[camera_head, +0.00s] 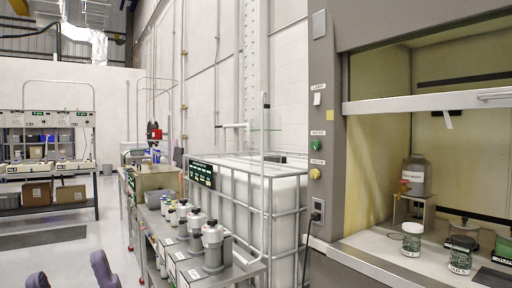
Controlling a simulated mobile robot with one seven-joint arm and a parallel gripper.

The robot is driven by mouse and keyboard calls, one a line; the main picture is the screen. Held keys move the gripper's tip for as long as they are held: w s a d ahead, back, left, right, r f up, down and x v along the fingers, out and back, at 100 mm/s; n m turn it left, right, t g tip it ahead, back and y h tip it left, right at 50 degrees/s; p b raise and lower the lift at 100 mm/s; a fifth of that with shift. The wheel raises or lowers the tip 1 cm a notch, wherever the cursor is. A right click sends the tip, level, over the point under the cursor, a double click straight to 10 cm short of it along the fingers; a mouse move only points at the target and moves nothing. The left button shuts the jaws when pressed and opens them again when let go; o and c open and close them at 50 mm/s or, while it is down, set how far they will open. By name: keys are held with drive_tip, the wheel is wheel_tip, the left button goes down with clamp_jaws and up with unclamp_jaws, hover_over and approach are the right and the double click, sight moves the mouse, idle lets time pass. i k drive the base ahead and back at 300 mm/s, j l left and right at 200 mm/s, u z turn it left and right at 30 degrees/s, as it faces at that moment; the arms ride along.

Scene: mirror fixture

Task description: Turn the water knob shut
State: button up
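The post of the fume hood at the right carries labelled controls. The green knob (316,146) sits under a small label that seems to read WATER. A yellow knob (315,174) sits below it under another small label. Both knobs face the aisle; how far the green one is turned cannot be read. Two dark purple-grey rounded fingers, which look like those of my gripper (70,270), show at the bottom left edge. They stand apart with bare floor between them. They are far left of and below the green knob. The rest of my arm is out of view.
A white switch (317,99) is above the green knob, and a socket with a plug (317,211) is below. A caged white tank (265,205) and a cart with several bottles (210,270) stand left of the post. Jars sit inside the hood. Floor at left is clear.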

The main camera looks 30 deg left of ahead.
sight(315, 145)
drive_tip(key=u, duration=0.75)
drive_tip(key=i+l+u, duration=0.2)
drive_tip(key=u, duration=0.25)
drive_tip(key=i+l+u, duration=0.3)
drive_tip(key=u, duration=0.15)
drive_tip(key=i+l+u, duration=0.2)
drive_tip(key=i+l, duration=0.15)
drive_tip(key=l, duration=0.25)
drive_tip(key=i+l+u, duration=0.1)
drive_tip(key=l, duration=0.2)
drive_tip(key=i, duration=0.05)
